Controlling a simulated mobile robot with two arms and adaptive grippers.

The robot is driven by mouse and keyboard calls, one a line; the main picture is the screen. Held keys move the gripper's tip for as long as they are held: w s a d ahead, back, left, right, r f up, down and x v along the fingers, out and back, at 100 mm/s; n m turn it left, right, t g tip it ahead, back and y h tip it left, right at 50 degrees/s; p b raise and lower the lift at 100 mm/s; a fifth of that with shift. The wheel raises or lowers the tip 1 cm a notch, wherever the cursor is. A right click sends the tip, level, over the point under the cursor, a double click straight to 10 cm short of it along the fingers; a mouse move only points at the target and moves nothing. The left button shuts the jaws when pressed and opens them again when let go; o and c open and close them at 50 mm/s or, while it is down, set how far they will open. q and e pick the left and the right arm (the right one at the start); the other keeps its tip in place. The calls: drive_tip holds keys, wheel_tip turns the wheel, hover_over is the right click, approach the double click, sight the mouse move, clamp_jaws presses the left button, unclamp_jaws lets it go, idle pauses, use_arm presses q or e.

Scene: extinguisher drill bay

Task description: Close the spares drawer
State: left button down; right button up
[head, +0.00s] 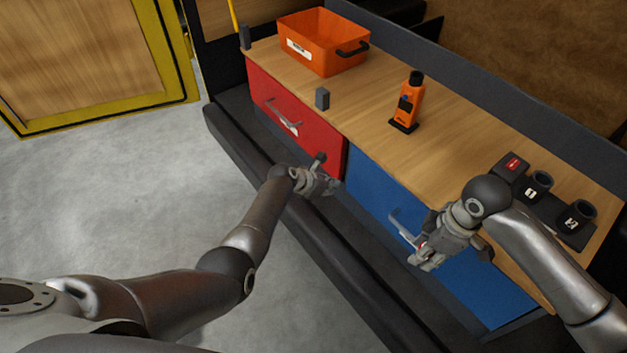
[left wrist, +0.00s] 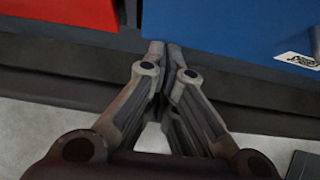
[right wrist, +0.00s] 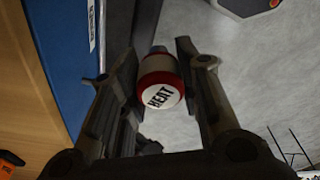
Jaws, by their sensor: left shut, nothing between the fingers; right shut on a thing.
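A red drawer front (head: 290,115) with a bar handle (head: 284,118) and a blue drawer front (head: 480,285) sit side by side under the wooden counter. I cannot read which is the spares drawer. The red front's right edge shows as a dark side face; how far it stands out is unclear. My left gripper (head: 325,188) is shut and empty, before the seam between the fronts; the left wrist view shows its closed tips (left wrist: 165,45) below the blue front. My right gripper (head: 425,260) is shut on a red-and-white piece marked HEAT (right wrist: 162,92), close to the blue handle (head: 400,226).
On the counter (head: 455,130) stand an orange bin (head: 318,50), an orange extinguisher-like device (head: 409,103), a small grey block (head: 322,98) and a dark rack with round cups (head: 540,183). A dark ledge (head: 250,150) runs below the drawers. The grey floor (head: 120,190) at left is clear.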

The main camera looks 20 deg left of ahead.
drive_tip(key=shift+w+d+r+p, duration=0.3)
drive_tip(key=shift+w+d+p, duration=0.1)
drive_tip(key=shift+w, duration=0.1)
drive_tip(key=shift+s+a+r+p, duration=0.25)
drive_tip(key=shift+s+r+p, duration=0.1)
drive_tip(key=shift+r, duration=0.2)
drive_tip(key=shift+w, duration=0.15)
use_arm(q)
drive_tip(key=v, duration=0.6)
use_arm(e)
drive_tip(key=shift+d, duration=0.1)
drive_tip(key=shift+w+f, duration=0.1)
